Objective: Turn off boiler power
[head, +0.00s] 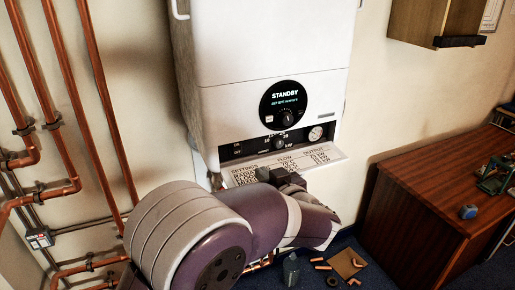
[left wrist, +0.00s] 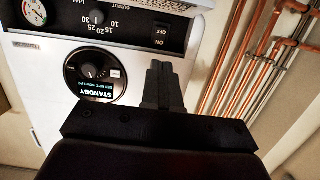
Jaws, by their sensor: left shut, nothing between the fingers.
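The white boiler (head: 262,45) hangs on the wall. Its round black display (head: 287,104) reads STANDBY; the display also shows upside down in the left wrist view (left wrist: 95,76). A black control strip (head: 240,150) runs below. At its left end is the power switch (left wrist: 161,34), labelled ON and OFF, seen upside down in the left wrist view; its exact rocker position is unclear. My left gripper (left wrist: 162,66) is shut and empty, its fingertips lined up with the switch in that view. In the head view the left gripper (head: 278,176) is below the strip. My right gripper is not in view.
A printed settings flap (head: 325,155) sticks out under the strip, close to my left gripper. Copper pipes (head: 104,85) run along the wall at left. A wooden desk (head: 425,215) stands at right. Loose fittings lie on the floor near a brown board (head: 347,264).

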